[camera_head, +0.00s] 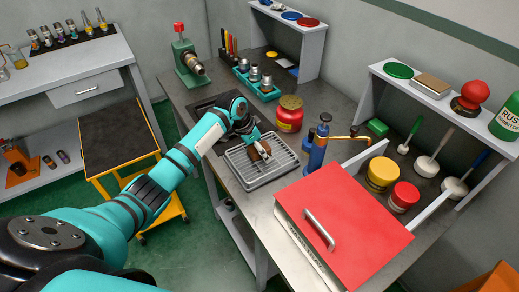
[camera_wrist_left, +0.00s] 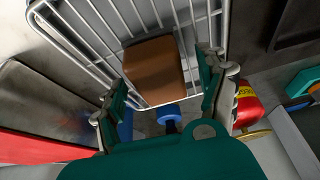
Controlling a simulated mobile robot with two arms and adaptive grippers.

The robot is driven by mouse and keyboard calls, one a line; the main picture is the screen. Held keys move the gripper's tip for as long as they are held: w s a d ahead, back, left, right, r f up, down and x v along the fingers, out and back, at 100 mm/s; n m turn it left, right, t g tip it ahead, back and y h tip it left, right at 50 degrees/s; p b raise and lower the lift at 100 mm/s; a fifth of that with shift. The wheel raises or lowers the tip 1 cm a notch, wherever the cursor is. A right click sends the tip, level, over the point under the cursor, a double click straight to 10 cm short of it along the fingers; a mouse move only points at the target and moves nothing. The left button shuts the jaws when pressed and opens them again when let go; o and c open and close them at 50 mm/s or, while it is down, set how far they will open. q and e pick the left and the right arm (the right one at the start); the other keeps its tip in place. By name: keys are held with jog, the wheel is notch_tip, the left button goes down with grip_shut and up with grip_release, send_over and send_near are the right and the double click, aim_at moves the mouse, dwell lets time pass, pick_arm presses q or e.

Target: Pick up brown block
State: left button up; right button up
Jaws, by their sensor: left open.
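The brown block (camera_head: 259,151) lies on a wire rack in a grey tray (camera_head: 268,183) on the workbench. In the left wrist view the brown block (camera_wrist_left: 155,69) is large, near the middle, on the pale wires. My left gripper (camera_head: 252,141) is above the tray, right by the block, and partly covers it in the head view. In the left wrist view its green fingers (camera_wrist_left: 163,85) are open, with the block ahead of and between them. I cannot tell whether either finger touches it. My right gripper is not in view.
A red and yellow jar (camera_head: 289,114) stands behind the tray. A blue torch with a brass nozzle (camera_head: 320,145) is close on its right. A big red-lidded box (camera_head: 345,222) fills the bench front. A blue tray with metal parts (camera_head: 258,82) is farther back.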

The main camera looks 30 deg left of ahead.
pick_arm(q)
jog(key=shift+c, duration=0.7)
jog(key=c, duration=1.1)
jog(key=shift+c, duration=0.2)
jog(key=shift+r, duration=0.2)
jog(key=shift+r, duration=0.2)
jog(key=v, duration=0.1)
jog(key=b+v, duration=0.1)
jog(key=shift+s+d+r, duration=0.1)
jog(key=shift+d+r, duration=0.1)
jog(key=shift+r, duration=0.15)
jog(key=s+d+r+b, duration=0.1)
jog(key=s+b, duration=0.2)
jog(key=s, duration=1.2)
jog(key=shift+r, duration=0.35)
jog(key=shift+s+d, duration=0.1)
